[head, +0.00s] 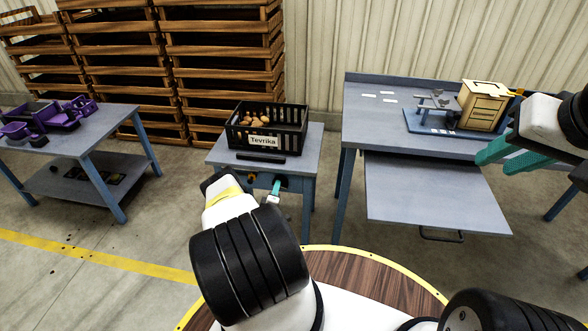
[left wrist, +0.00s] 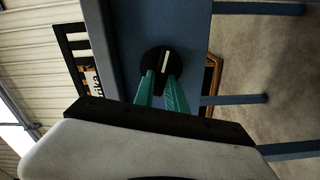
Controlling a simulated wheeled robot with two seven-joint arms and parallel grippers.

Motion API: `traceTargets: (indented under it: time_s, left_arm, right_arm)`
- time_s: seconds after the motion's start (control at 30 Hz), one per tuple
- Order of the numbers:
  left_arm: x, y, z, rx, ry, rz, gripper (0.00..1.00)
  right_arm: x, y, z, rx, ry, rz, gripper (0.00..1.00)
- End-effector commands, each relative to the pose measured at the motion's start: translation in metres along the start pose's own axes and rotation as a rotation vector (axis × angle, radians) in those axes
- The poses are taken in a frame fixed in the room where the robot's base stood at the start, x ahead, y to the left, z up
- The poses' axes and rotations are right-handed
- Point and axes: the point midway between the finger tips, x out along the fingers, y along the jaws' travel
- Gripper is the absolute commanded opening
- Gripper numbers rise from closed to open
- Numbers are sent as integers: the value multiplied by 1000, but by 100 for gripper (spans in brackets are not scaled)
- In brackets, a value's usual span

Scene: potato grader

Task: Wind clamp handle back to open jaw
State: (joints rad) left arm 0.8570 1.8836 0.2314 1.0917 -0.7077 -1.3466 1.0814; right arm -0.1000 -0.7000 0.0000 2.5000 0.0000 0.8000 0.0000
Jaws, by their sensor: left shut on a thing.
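A round black knob (left wrist: 163,61) with a pale raised bar sits on the blue front of the small table, in the left wrist view. I cannot make out a separate clamp jaw. The two teal fingers of my left gripper (left wrist: 165,80) are closed in on the knob. In the head view my left gripper (head: 276,186) is at the small table's front edge, and my own wrist hides part of that area. My right gripper (head: 506,155) is at the right, over the larger workbench. Its teal fingers are apart and it holds nothing I can see.
A black crate (head: 293,139) of potatoes stands on the small table (head: 222,152), with a dark bar in front. The larger workbench (head: 362,118) has a pulled-out shelf (head: 430,195) and a wooden cabinet (head: 482,106). A table (head: 105,127) with purple parts stands left. Wooden racks are behind.

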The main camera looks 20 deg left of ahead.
Motion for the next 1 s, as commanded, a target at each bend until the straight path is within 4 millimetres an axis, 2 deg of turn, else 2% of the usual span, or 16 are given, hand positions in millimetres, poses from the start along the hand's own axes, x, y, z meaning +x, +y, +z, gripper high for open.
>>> traceTargets:
  time_s: [0.4,0.97,1.0]
  left_arm:
    - [-2,-4,1,-204,-1,-5,0]
    - [-2,-5,2,-235,-2,-5,0]
    - [-2,-5,2,-235,-2,-5,18]
  right_arm:
    - [0,0,0,0,0,0,33]
    - [0,0,0,0,0,0,33]
    - [0,0,0,0,0,0,33]
